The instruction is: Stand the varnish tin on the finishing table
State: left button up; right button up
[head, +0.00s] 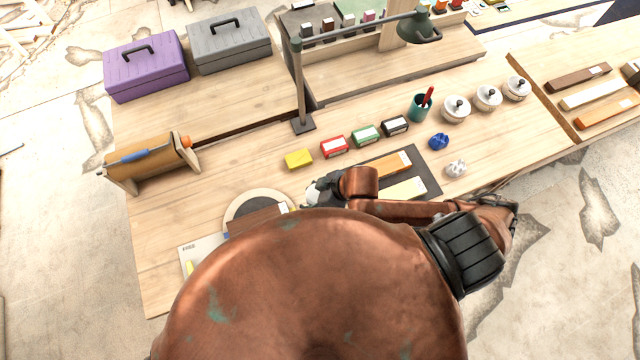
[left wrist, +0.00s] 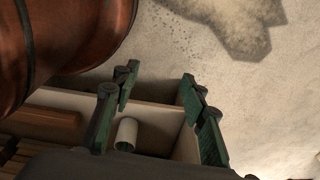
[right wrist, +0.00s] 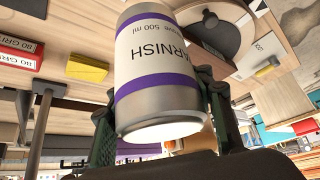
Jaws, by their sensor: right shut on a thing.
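The varnish tin (right wrist: 160,75) is a silver can with a white label, purple bands and "VARNISH" lettering. My right gripper (right wrist: 160,125) is shut around its sides, and the tin fills the middle of the right wrist view. In the head view my right gripper (head: 325,187) is over the wooden table (head: 225,175), mostly hidden by my arm; a pale bit of the tin (head: 312,195) seems to show beside it. Whether the tin touches the table cannot be told. My left gripper (left wrist: 160,105) is open above a wooden compartment with a white cylinder (left wrist: 126,133); the cylinder is not gripped.
Yellow (head: 298,159), red (head: 334,146), green and black boxes stand in a row behind the right gripper. A lamp (head: 300,90) rises behind them. A round board (head: 262,205) lies left, a dark mat (head: 425,165) right. White lidded pots (head: 456,109) stand farther right.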

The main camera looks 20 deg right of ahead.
jog(key=shift+s+d+r+n+g+p, duration=0.2)
jog(key=shift+s+n+p, duration=0.1)
jog(key=shift+s, duration=0.3)
jog(key=shift+s+d+r+n+g+p, duration=0.15)
jog(key=shift+s+n+p, duration=0.1)
jog(key=shift+s, duration=0.3)
jog(key=shift+s+d+f, duration=0.1)
jog(key=shift+s, duration=0.1)
jog(key=shift+w+d+f+b, duration=0.1)
jog(key=shift+w+f+b, duration=0.1)
jog(key=shift+b, duration=0.2)
jog(key=w+d+f, duration=0.1)
jog(key=w+f, duration=0.2)
jog(key=w, duration=0.1)
jog(key=w+d+f+b, duration=0.1)
jog(key=w+f, duration=0.2)
jog(key=w, duration=0.1)
jog(key=w+d+f+b, duration=0.1)
jog(key=w+d+f, duration=0.1)
jog(key=w+f, duration=0.1)
jog(key=shift+w+f, duration=0.15)
jog(key=shift+w, duration=0.65)
pick_arm(q)
jog(key=shift+s+f, duration=0.5)
jog(key=shift+s, duration=0.05)
pick_arm(e)
jog(key=shift+d+f, duration=0.1)
jog(key=shift+f, duration=1.55)
